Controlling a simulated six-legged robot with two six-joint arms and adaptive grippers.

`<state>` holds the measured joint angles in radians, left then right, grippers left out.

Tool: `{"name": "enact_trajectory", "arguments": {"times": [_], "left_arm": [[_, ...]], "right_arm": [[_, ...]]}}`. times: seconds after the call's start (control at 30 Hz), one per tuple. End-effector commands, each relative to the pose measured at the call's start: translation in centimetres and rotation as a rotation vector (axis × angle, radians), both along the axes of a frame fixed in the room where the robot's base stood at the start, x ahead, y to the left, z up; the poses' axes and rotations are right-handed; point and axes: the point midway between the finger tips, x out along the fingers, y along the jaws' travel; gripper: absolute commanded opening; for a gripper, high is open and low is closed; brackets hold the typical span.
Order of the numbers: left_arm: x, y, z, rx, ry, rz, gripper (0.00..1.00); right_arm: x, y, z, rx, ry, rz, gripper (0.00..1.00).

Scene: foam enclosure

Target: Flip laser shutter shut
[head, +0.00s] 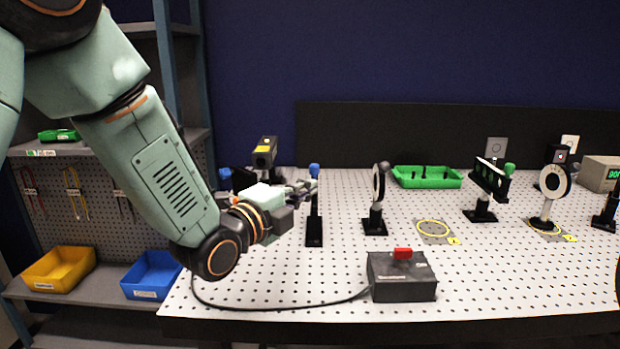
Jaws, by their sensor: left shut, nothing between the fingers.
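A black upright post with a blue knob (314,212), which looks like the laser shutter, stands on the perforated white table in front of the yellow-labelled laser head (264,152). My left gripper (307,187) reaches in from the left and is shut and empty. Its fingertips are beside the post's upper part, just below the blue knob; I cannot tell whether they touch it. The gripper and wrist hide part of what lies behind them. My right gripper is not in view.
A dark box with a red switch (402,277) sits near the front edge, its cable running left. Ring-shaped optics mounts (376,200), a green tray (427,177) and a green-knobbed mount (481,203) stand further right. Yellow (58,270) and blue (151,274) bins fill the left shelf.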

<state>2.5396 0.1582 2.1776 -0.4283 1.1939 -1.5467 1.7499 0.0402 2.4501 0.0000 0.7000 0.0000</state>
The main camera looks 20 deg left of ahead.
Motion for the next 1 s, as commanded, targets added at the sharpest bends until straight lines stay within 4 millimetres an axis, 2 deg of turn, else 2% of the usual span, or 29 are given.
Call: {"name": "enact_trajectory", "arguments": {"times": [0.17, 0.4, 1.0], "left_arm": [[3.0, -1.1, -0.1, 0.003, -0.001, -0.002, 0.0], [5.6, 0.6, 0.0, -0.003, 0.0, 0.002, 0.0], [6.5, 1.0, 0.0, -0.001, 0.0, 0.001, 0.0]], "right_arm": [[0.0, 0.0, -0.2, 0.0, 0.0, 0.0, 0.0], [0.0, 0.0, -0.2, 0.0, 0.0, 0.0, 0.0], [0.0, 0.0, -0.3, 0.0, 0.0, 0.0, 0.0]]}}
